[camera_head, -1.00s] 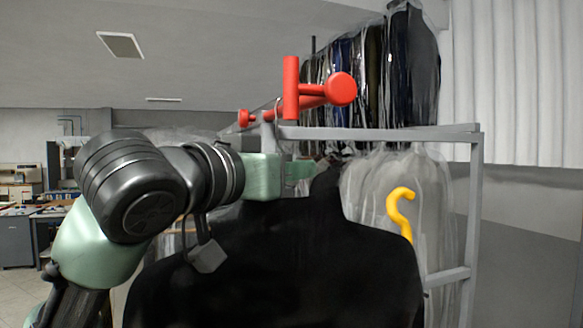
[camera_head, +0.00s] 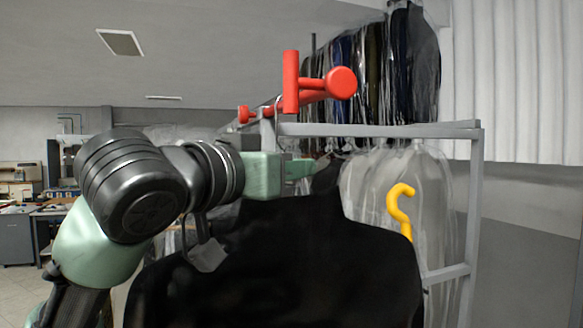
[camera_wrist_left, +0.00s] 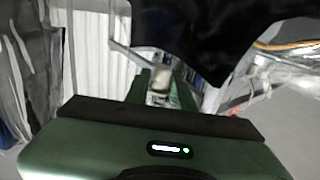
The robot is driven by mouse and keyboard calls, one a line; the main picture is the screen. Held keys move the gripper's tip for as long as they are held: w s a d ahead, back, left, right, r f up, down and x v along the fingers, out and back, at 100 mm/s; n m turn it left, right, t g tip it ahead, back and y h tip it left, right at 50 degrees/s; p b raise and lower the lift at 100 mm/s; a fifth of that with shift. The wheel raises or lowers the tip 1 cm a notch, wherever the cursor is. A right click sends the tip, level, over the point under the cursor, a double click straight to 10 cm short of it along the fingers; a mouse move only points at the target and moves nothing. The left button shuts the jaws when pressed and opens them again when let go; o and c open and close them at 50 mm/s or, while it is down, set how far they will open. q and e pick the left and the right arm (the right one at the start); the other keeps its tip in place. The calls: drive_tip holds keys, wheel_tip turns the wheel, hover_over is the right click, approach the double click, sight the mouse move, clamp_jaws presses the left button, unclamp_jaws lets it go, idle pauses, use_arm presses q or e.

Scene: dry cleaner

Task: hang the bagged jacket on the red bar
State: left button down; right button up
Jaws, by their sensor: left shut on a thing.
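The red bar (camera_head: 310,97) is at the upper middle of the head view, with a round red end knob and an upright red post (camera_head: 291,80). The black jacket (camera_head: 285,262) hangs below my left gripper (camera_head: 305,168) and fills the lower middle. The gripper is shut, apparently on the neck of its hanger, below the bar. A thin wire hook (camera_head: 278,108) rises by the red bar; I cannot tell if it touches it. In the left wrist view, the jacket (camera_wrist_left: 205,30) shows as a dark shape beyond the gripper (camera_wrist_left: 160,87). My right gripper is not in view.
A grey metal rack frame (camera_head: 380,131) stands behind and right of the jacket. Clear-bagged garments (camera_head: 405,170) hang inside it, and dark bagged clothes (camera_head: 385,65) hang higher behind. A yellow hook (camera_head: 400,208) stands up right of the jacket. Desks (camera_head: 20,237) are far left.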

use_arm(q)
drive_tip(key=shift+r, duration=0.1)
drive_tip(key=c, duration=1.1)
unclamp_jaws()
drive_tip(key=shift+s, duration=0.1)
drive_tip(key=shift+f, duration=0.2)
drive_tip(key=shift+s+a+b, duration=0.3)
drive_tip(key=shift+s+b, duration=0.05)
drive_tip(key=shift+b, duration=0.1)
drive_tip(key=b+v, duration=0.3)
drive_tip(key=v, duration=0.4)
drive_tip(key=shift+r, duration=0.15)
drive_tip(key=s+a, duration=0.1)
drive_tip(key=a, duration=0.4)
drive_tip(key=s+a+b, duration=0.1)
drive_tip(key=s+a, duration=0.1)
drive_tip(key=a, duration=0.3)
drive_tip(key=s+a+b, duration=0.1)
drive_tip(key=s+a, duration=0.1)
drive_tip(key=a, duration=0.3)
drive_tip(key=shift+a, duration=0.15)
